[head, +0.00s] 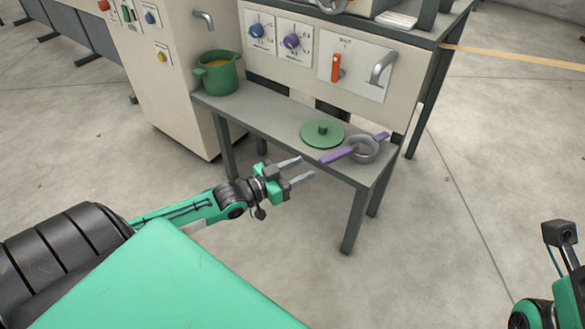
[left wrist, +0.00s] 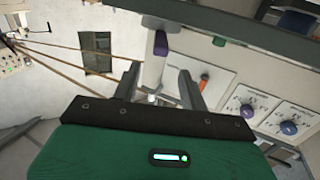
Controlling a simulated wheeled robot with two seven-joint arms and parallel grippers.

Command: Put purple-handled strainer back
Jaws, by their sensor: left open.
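The purple-handled strainer (head: 366,148) is a grey metal bowl with a long purple handle and a short purple piece on its far side. It rests near the right end of the low grey shelf (head: 270,117), its long handle pointing left and reaching the front edge. My left gripper (head: 305,172) is open and empty, in front of the shelf, left of and apart from the handle's end.
A green lid (head: 322,134) lies on the shelf beside the strainer. A green pot (head: 219,73) with orange contents stands at the shelf's left end. Behind is a panel with a blue knob (head: 256,30), a purple knob (head: 291,41) and a red switch (head: 336,68). Floor in front is clear.

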